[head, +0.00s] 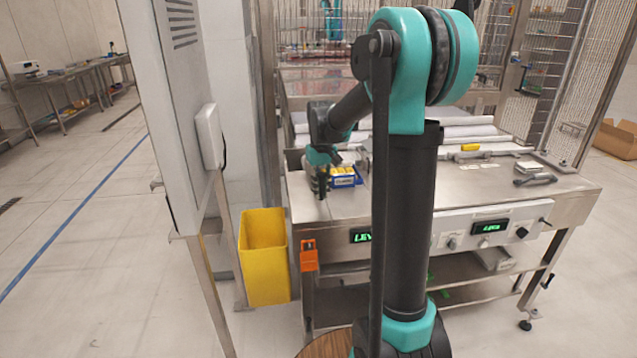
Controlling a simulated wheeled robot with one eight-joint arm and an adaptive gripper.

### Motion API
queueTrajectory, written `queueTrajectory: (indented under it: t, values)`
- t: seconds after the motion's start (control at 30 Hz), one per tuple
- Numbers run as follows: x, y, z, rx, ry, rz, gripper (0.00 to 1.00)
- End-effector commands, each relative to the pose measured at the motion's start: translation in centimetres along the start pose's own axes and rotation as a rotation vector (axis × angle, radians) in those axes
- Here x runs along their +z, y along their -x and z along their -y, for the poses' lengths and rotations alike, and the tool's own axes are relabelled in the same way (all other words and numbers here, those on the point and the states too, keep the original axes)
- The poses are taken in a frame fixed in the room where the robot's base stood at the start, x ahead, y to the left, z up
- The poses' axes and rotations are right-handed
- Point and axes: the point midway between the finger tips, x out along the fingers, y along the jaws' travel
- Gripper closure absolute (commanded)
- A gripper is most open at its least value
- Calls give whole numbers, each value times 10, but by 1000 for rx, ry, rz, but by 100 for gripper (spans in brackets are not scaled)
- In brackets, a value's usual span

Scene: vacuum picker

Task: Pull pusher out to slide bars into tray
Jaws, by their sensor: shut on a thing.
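A small blue tray (346,183) stands on the steel table near its left end. Yellow bars (342,170) show at its top; whether they lie fully inside it is too small to tell. My gripper (321,190) points down at the tray's left side, close to it. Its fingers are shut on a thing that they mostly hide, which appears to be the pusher. The pusher's shape and its contact with the bars cannot be made out.
The steel table (420,205) also bears a yellow block (470,147) by a metal rail and a dark handle (535,180) at right. A yellow bin (264,257) stands at the table's left. A grey cabinet (170,110) rises at left. My arm hides the table's middle.

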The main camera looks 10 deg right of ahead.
Motion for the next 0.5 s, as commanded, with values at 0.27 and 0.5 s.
queueTrajectory:
  t: [0.27,0.5]
  values:
    - [13,0,3,0,0,2,100]
    - [15,0,3,-1,0,5,100]
